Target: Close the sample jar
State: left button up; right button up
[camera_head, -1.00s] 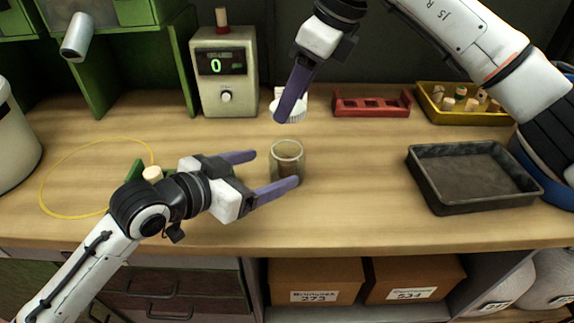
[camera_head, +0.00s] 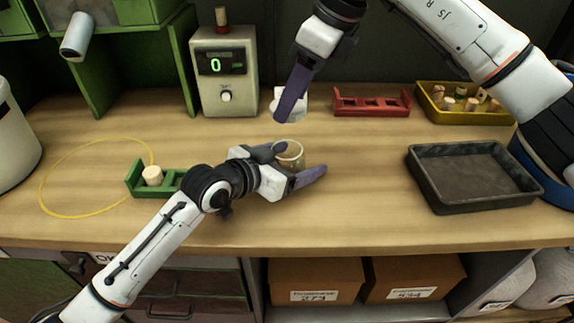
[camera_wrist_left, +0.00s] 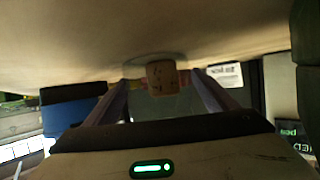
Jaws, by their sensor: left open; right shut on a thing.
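The clear glass sample jar (camera_head: 290,150) stands on the bench, with something brown in its lower part. My left gripper (camera_head: 302,159) is open, with its purple fingers on either side of the jar, low on the bench. I cannot tell whether they touch it. In the left wrist view the glass jar (camera_wrist_left: 140,66) shows between the fingers, with a tan cork-like piece (camera_wrist_left: 162,76) in or behind it. My right gripper (camera_head: 291,98) is shut on a white ribbed lid (camera_head: 300,109), above and behind the jar. Its fingers partly hide the lid.
A green rack (camera_head: 133,180) with a cork stands left of my left arm, near a yellow loop (camera_head: 62,155). A yellow tray (camera_head: 455,117) of corks and a dark tray (camera_head: 472,205) are at right.

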pick_arm(q)
jog(key=c, duration=1.6)
pick_arm(e)
send_over(287, 161)
jog(key=w+d, duration=0.1)
jog(key=w, duration=0.2)
jog(key=shift+s+f, duration=0.15)
jog(key=shift+f, duration=2.3)
jog(key=shift+f, duration=0.1)
jog(key=shift+f, duration=0.8)
jog(key=shift+f, duration=0.55)
pick_arm(q)
grip_shut()
pick_arm(e)
jog(key=shift+s+m+t, duration=0.15)
jog(key=shift+m+t, duration=0.45)
jog(key=shift+m, duration=1.1)
